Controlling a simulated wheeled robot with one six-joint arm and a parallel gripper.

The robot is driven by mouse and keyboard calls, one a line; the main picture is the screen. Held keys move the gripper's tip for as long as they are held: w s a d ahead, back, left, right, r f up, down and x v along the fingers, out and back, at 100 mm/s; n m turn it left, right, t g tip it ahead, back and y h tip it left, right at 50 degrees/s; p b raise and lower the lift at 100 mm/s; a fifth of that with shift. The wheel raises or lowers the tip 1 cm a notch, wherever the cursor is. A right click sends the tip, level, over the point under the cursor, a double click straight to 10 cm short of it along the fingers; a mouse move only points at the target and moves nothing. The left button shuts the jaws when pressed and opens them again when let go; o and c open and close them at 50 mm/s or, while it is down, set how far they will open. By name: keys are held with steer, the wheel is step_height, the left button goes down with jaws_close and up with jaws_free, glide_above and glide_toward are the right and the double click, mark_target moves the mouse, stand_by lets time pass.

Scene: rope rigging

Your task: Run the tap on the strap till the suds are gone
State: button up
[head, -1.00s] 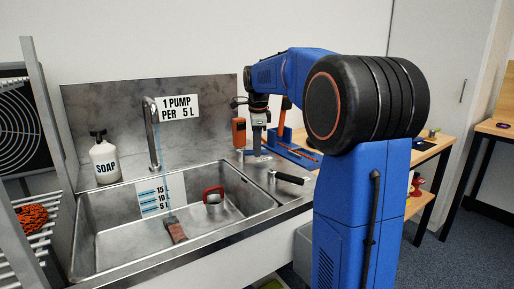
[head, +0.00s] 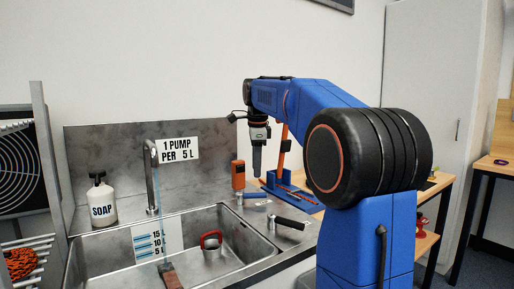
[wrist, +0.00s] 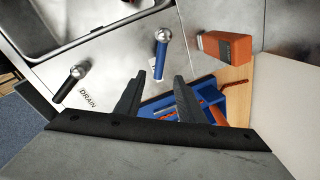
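The strap (head: 170,276), brown, lies in the steel sink, partly cut off by the lower picture edge. The tap (head: 151,165) arches over it, with a thin bluish stream (head: 158,205) falling toward the strap. I cannot make out suds on it at this size. A blue-handled lever (head: 255,204) stands on the sink's right deck; it also shows in the wrist view (wrist: 161,58). My gripper (head: 257,172) points down above this lever, apart from it. In the wrist view its fingers (wrist: 158,83) are spread with nothing between them.
A black-handled lever (head: 291,223) stands near the DRAIN label (wrist: 89,98). A red-handled piece (head: 211,239) sits in the sink. A soap bottle (head: 102,203) stands at left.

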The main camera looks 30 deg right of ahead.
step_height(320, 180, up, 7)
glide_above(256, 194)
steer(key=s+a, duration=0.1)
steer(key=s, duration=0.2)
steer(key=shift+a+r, duration=0.1)
steer(key=shift+a, duration=0.05)
stand_by(1.6)
steer(key=w+f, duration=0.1)
steer(key=f, duration=0.4)
steer(key=w+d+f, duration=0.1)
steer(key=f, duration=0.5)
steer(key=w+f, duration=0.1)
steer(key=f, duration=0.5)
steer(key=shift+d, duration=0.25)
steer(key=shift+c, duration=0.6)
jaws_close()
